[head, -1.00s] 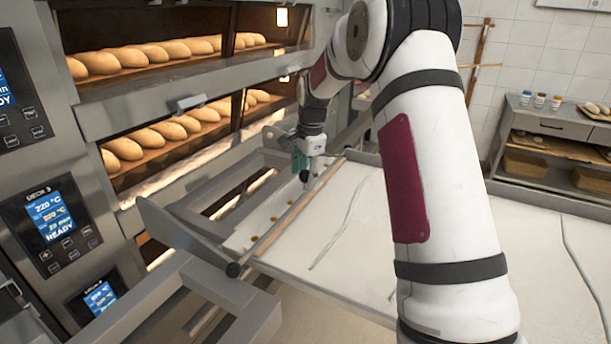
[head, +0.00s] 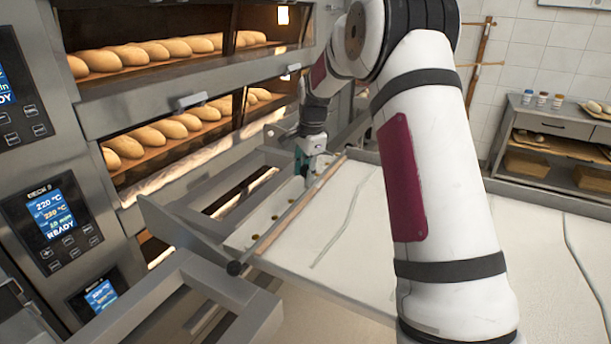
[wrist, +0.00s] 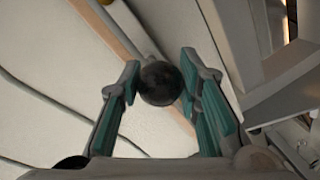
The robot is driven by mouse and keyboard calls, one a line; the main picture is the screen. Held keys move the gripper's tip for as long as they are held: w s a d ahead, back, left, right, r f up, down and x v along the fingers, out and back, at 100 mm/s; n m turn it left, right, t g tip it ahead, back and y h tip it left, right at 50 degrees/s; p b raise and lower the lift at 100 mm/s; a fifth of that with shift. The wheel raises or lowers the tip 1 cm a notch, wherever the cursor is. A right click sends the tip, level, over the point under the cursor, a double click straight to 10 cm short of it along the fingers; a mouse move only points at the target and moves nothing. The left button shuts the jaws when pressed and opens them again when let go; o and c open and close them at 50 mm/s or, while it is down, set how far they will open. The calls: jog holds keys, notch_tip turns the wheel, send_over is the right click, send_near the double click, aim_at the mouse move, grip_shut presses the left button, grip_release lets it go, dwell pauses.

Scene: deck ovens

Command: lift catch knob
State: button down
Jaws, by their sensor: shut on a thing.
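The catch knob (wrist: 159,83) is a round black ball. In the wrist view it sits between the two teal-padded fingers of my gripper (wrist: 160,86), which are shut on it. In the head view my gripper (head: 307,167) reaches down at the far end of the loader's wooden edge strip (head: 298,208), and the fingers mostly hide the knob there. The loader's pale cloth belt (head: 345,225) lies to the right of the strip.
Grey metal rails (head: 190,235) lie between the loader and the deck ovens (head: 150,110), which hold loaves. A side table (head: 560,125) stands at the back right.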

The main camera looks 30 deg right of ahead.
jog(key=shift+r, duration=0.55)
jog(key=c, duration=1.2)
grip_release()
jog(key=shift+o, duration=0.2)
notch_tip(320, 180, up, 12)
jog(key=s, duration=0.2)
jog(key=shift+s, duration=0.15)
jog(key=shift+f, duration=0.15)
